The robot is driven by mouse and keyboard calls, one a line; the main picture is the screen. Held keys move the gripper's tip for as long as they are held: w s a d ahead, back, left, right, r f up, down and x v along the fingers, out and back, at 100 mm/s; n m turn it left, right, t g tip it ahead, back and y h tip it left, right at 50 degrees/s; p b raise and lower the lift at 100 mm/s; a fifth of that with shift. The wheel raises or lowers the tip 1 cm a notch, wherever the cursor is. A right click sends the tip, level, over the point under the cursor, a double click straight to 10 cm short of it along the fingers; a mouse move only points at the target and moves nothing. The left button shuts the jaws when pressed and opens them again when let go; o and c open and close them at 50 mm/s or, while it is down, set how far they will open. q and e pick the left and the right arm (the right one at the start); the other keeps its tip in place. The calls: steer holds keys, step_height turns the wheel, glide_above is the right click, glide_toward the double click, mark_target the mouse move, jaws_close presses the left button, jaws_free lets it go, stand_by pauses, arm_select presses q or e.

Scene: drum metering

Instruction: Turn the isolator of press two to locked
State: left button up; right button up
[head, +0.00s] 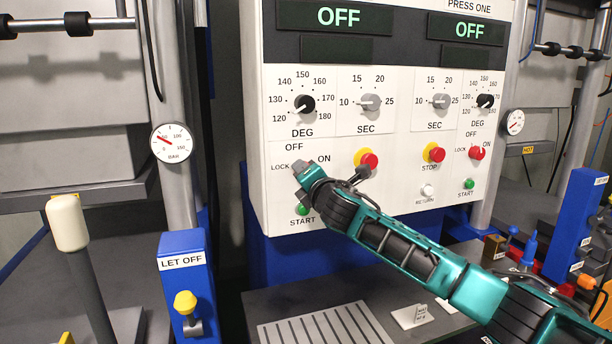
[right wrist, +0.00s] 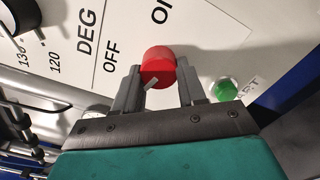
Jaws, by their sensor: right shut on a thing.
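The isolator of press two is a red knob (right wrist: 158,66) on the white panel (head: 370,215), on the left half, under the DEG dial. In the right wrist view it sits between both fingers of my right gripper (right wrist: 155,82), which is shut on it. Its white mark is on the lower side, away from ON, on the LOCK side. The lock word is hidden there; in the head view LOCK shows left of my right gripper (head: 301,168), which covers the knob. My left gripper is not in view.
Close by are a green START button (head: 302,209) and a red button on yellow (head: 369,161); my right arm passes close to the red button. PRESS ONE's isolator (head: 477,153) is at the right. A blue LET OFF post (head: 183,288) stands at lower left.

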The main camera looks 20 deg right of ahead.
steer(key=shift+n, duration=0.6)
steer(key=o, duration=1.1)
steer(key=shift+c, duration=0.2)
steer(key=s, duration=1.3)
steer(key=shift+d+b, duration=0.25)
steer(key=shift+b, duration=0.1)
steer(key=shift+f, duration=0.1)
